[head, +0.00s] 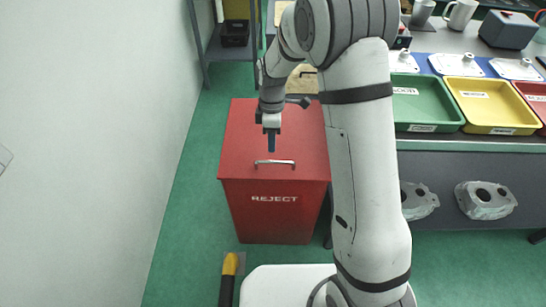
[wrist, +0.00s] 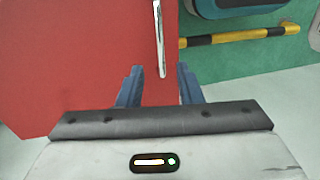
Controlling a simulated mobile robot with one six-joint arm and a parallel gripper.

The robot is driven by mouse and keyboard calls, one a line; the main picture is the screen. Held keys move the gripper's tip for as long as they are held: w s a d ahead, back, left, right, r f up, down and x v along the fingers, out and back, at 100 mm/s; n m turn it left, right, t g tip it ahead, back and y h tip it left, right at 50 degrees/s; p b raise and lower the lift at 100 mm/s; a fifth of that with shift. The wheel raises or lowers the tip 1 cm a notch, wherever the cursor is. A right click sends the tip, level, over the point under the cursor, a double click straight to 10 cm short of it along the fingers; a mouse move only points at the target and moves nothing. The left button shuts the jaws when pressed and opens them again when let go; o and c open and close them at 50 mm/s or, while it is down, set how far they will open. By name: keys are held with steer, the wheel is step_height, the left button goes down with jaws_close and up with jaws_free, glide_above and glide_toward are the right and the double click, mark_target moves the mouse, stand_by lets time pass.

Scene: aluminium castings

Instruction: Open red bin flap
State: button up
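The red bin (head: 275,200) stands on the floor left of my arm, with "REJECT" on its front. Its red flap (head: 245,130) lies flat on top and looks closed. A metal bar handle (head: 274,162) sits near the flap's front edge. My gripper (head: 271,148) points down above the flap, just behind the handle in the head view. In the wrist view my gripper (wrist: 158,88) has its two blue fingers apart with nothing between them. The exact height over the flap is hard to tell.
A workbench on the right holds a green tray (head: 425,103), a yellow tray (head: 490,105) and a red tray. Castings (head: 485,200) sit below it. A yellow-and-black bar (head: 229,275) lies near the bin's front left. Green floor left of the bin is clear.

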steer(key=f, duration=0.3)
steer(key=s+f, duration=0.1)
steer(key=f, duration=0.2)
steer(key=shift+s+f+b, duration=0.1)
steer(key=shift+s+b, duration=0.05)
steer(key=shift+b, duration=0.15)
jaws_close()
